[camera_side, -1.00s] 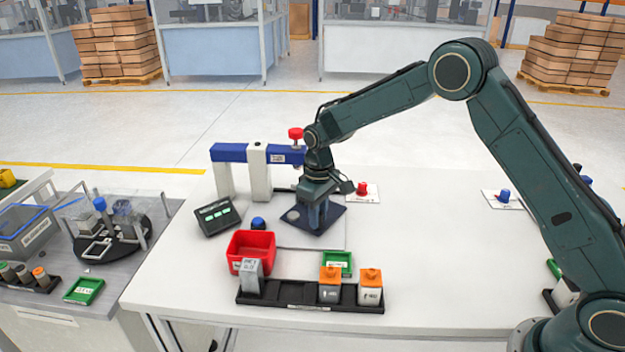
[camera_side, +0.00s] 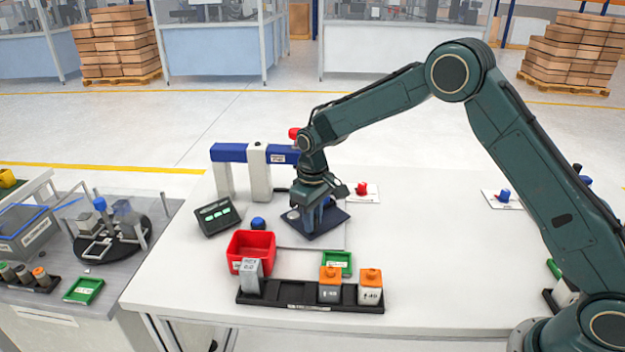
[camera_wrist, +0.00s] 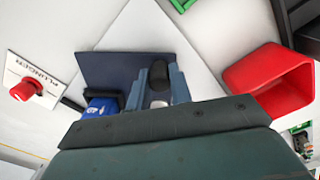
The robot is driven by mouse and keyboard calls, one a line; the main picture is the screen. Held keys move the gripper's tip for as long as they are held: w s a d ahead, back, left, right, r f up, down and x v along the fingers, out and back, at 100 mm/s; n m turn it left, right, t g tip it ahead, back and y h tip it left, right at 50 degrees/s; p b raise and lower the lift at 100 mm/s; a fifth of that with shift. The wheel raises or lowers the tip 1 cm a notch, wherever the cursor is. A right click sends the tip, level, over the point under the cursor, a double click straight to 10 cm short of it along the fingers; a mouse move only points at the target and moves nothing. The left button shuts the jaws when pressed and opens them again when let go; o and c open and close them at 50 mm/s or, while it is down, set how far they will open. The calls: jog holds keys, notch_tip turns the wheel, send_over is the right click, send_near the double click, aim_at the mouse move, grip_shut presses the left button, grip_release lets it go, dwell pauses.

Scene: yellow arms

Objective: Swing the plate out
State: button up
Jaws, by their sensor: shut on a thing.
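The plate (camera_side: 331,222) is a dark navy square lying low on the white table, beside a blue beam on white posts (camera_side: 230,153). In the wrist view the plate (camera_wrist: 105,68) spreads beyond my fingers, over a pale sheet. My gripper (camera_side: 309,219) points down over the left part of the plate and is shut on it. The wrist view shows my gripper (camera_wrist: 158,88) at the plate's near side; the exact part gripped is hidden by the fingers.
A red bin (camera_side: 251,248), a black rack (camera_side: 290,296) with grey and orange-topped blocks, and a green tray (camera_side: 338,262) stand in front. A display box (camera_side: 216,215) and blue button (camera_side: 258,223) are left. A red knob (camera_side: 361,188) sits behind right. The table's right middle is free.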

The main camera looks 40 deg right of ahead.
jog(key=shift+a, duration=0.15)
jog(key=shift+w+a, duration=0.15)
jog(key=shift+a, duration=0.85)
jog(key=shift+w+a, duration=0.35)
jog(key=shift+a, duration=0.4)
jog(key=shift+w+a, duration=0.1)
jog(key=shift+a, duration=0.05)
jog(key=shift+w+a, duration=0.45)
jog(key=shift+a, duration=0.2)
jog(key=shift+w+a, duration=0.2)
jog(key=shift+a, duration=0.1)
dwell(0.6)
